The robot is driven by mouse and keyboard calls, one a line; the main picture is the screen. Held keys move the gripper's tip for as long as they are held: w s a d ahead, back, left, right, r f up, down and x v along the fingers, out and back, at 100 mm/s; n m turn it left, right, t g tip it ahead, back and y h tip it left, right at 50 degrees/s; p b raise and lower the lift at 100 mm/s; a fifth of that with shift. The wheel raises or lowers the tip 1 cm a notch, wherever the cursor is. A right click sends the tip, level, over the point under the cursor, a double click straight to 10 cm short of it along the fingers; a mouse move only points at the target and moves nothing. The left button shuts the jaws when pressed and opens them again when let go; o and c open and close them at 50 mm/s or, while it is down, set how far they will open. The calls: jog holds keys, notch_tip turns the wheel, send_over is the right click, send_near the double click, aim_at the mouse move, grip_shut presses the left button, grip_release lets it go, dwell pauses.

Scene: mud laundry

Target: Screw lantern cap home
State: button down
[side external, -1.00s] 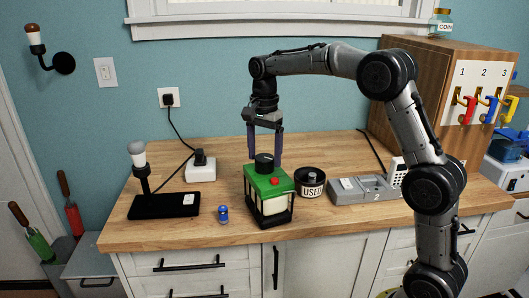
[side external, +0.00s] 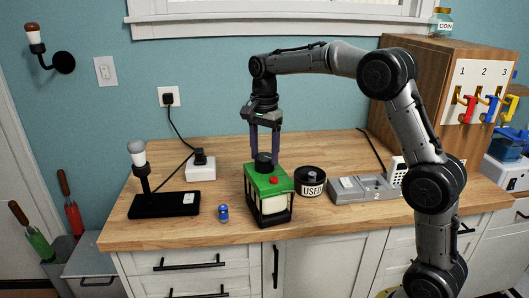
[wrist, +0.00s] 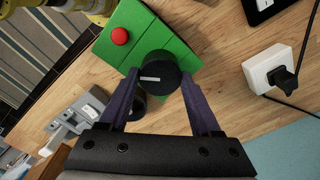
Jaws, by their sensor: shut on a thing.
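The lantern (side external: 270,196) stands upright on the counter, with a green top, a red button and pale side panels in a dark frame. Its round black cap (side external: 263,163) sits on the green top. In the wrist view the cap (wrist: 160,73) shows a white line pointing left. My gripper (side external: 265,157) points down, its two purple fingers shut on the cap from opposite sides. The fingers (wrist: 160,80) flank the cap in the wrist view. The thread under the cap is hidden.
A small blue cell (side external: 223,213) stands left of the lantern. A black "USED" tin (side external: 311,181) and a grey charger (side external: 362,189) are to the right. A black lamp base (side external: 164,205) and a white plug box (side external: 201,169) are to the left.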

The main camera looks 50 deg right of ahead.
jog(key=shift+m, duration=1.3)
jog(key=shift+m, duration=1)
jog(key=shift+f+m, duration=0.1)
jog(key=shift+m, duration=0.4)
jog(key=shift+f+m, duration=0.1)
jog(key=shift+m, duration=1.4)
jog(key=shift+f+m, duration=0.1)
jog(key=shift+m, duration=1.4)
